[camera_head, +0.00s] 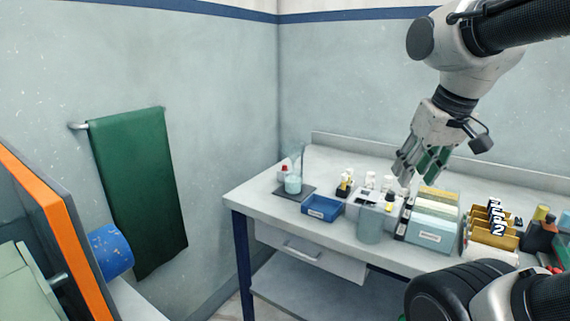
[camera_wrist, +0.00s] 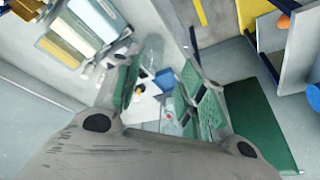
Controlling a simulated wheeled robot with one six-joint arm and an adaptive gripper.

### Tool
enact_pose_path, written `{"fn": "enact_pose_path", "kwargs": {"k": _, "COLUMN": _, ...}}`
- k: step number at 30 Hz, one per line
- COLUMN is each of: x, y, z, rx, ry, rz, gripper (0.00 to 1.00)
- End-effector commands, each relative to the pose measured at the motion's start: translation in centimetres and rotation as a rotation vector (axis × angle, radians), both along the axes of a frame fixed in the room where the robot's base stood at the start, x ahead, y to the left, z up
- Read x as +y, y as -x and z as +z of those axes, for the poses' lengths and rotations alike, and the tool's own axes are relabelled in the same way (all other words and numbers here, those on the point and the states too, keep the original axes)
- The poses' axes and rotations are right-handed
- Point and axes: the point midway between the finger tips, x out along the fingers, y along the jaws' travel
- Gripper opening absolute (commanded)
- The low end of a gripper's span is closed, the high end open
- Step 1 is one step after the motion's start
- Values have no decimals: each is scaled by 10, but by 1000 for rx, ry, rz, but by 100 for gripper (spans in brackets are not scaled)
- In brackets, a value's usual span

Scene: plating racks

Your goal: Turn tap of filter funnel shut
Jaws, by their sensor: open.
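My gripper (camera_head: 418,168) is open and empty above the bench, over the bottles and the upright folders. In the wrist view its green-padded fingers (camera_wrist: 165,88) stand apart, with a white block and a blue tray visible beyond them. I cannot make out a filter funnel or its tap for certain. A clear glass vessel with pale liquid (camera_head: 293,185) stands on a dark plate at the bench's left end, with thin upright glass above it. A grey translucent container (camera_head: 370,226) is at the bench's front edge, beside a white block (camera_head: 377,201) with a yellow-topped item.
The blue tray (camera_head: 322,207) sits near the bench's front left. Upright folders (camera_head: 431,236), gold racks (camera_head: 490,238) and dark bottles (camera_head: 540,236) crowd the right. A green towel (camera_head: 138,190) hangs on the left wall. Some bare bench (camera_head: 262,200) shows at the left end.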

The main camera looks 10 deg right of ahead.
Motion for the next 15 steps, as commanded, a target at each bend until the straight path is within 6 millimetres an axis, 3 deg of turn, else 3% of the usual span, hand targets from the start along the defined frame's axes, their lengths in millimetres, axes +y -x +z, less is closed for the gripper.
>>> {"fn": "enact_pose_path", "kwargs": {"k": 7, "x": -3, "y": 33, "z": -29, "rx": -20, "ry": 26, "rz": 52, "gripper": 40}}
{"fn": "enact_pose_path", "kwargs": {"k": 15, "x": 2, "y": -11, "z": 6, "rx": 16, "ry": 40, "rz": 101, "gripper": 40}}
